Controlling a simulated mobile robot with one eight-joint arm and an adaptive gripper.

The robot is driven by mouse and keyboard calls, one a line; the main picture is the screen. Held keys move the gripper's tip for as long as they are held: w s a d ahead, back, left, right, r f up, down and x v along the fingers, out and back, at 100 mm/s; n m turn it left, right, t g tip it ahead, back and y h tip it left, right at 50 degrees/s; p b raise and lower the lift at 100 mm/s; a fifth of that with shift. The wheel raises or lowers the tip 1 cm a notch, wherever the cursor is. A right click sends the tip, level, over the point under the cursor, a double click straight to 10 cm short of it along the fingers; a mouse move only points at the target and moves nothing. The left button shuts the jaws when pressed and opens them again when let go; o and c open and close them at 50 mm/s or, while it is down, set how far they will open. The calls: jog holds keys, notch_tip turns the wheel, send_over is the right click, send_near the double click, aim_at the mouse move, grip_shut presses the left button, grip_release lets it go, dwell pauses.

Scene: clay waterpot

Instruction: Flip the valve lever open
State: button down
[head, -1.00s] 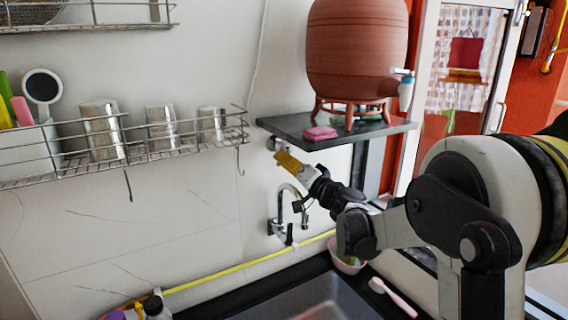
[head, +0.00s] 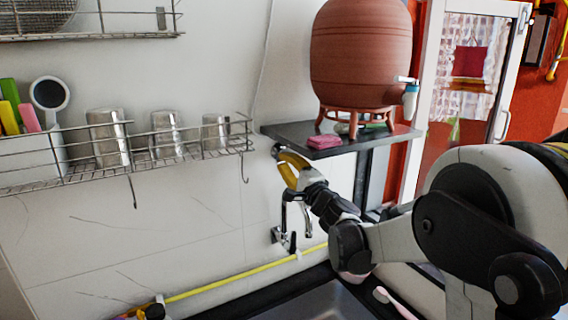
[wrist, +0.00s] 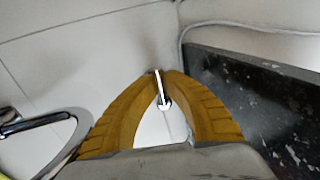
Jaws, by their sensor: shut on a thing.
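My gripper (head: 279,152) has yellow fingers and reaches up to the wall just under the left end of the dark shelf. In the wrist view its fingertips (wrist: 163,76) meet around a thin, shiny metal valve lever (wrist: 161,86). The gripper is shut on this lever, with a gap between the bowed fingers behind the tips. The round metal base of the valve shows between the fingers. In the head view the valve is small and mostly hidden by the fingertips.
The dark shelf (head: 375,140) is close beside the gripper and holds a clay waterpot (head: 360,55) and a pink sponge (head: 324,141). A faucet (head: 289,220) is below the gripper. A wire rack (head: 150,160) with metal cups is left. A sink (head: 325,303) lies below.

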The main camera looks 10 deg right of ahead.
dwell(0.5)
jog(key=c, duration=1.5)
grip_release()
jog(key=v, duration=1.2)
